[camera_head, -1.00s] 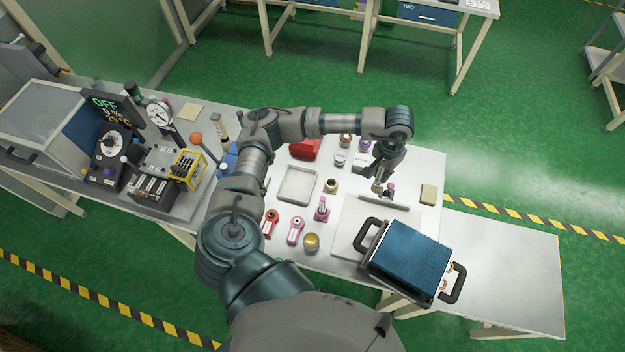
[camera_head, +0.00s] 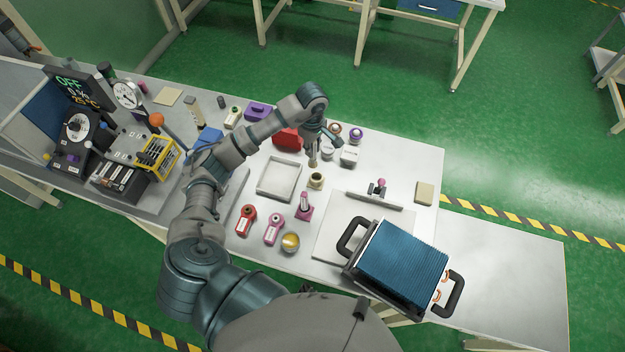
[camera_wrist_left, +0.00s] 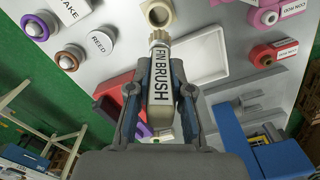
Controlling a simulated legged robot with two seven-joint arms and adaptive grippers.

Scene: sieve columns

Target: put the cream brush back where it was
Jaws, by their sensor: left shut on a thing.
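My left gripper (camera_head: 313,148) is shut on the cream brush (camera_head: 312,160), which hangs below the fingers in the head view. In the left wrist view the brush (camera_wrist_left: 161,90) is labelled FIN BRUSH and sits between the two fingertips (camera_wrist_left: 160,85). Its bristle end points toward a cream ring-shaped holder (camera_wrist_left: 157,12). In the head view that cream holder (camera_head: 317,180) stands on the table just below the brush, with a small gap apparent between them. The holder's opening looks empty. My right gripper is not in view.
A shallow white tray (camera_head: 279,179) lies left of the holder, a red block (camera_head: 288,138) behind it and a white box (camera_head: 349,157) to its right. A pink stand (camera_head: 304,207) is in front. A blue-finned radiator (camera_head: 403,262) lies front right, by a grey bar (camera_head: 366,201).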

